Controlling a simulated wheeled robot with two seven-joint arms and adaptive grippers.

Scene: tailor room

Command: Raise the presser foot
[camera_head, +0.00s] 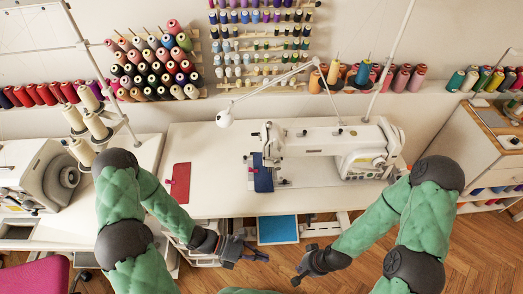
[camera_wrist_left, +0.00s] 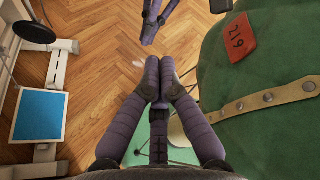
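The white sewing machine (camera_head: 330,145) stands on the white table (camera_head: 215,200) in the head view, its needle end at the left. The presser foot is too small there to make out, so I cannot tell whether it is up or down. Dark blue cloth (camera_head: 263,180) lies at the needle end. My left gripper (camera_head: 255,255) is low in front of the table's front edge, well apart from the machine. In the left wrist view its fingers (camera_wrist_left: 160,72) meet with nothing between them. My right gripper (camera_head: 298,268) is also low and empty; its fingers look together in the wrist view.
A red piece (camera_head: 181,183) lies on the table's left part. A blue pedal (camera_head: 278,229) is below the front edge. A thin lamp arm with a white head (camera_head: 224,119) reaches over the table. Another machine (camera_head: 40,175) stands left. Thread racks line the wall.

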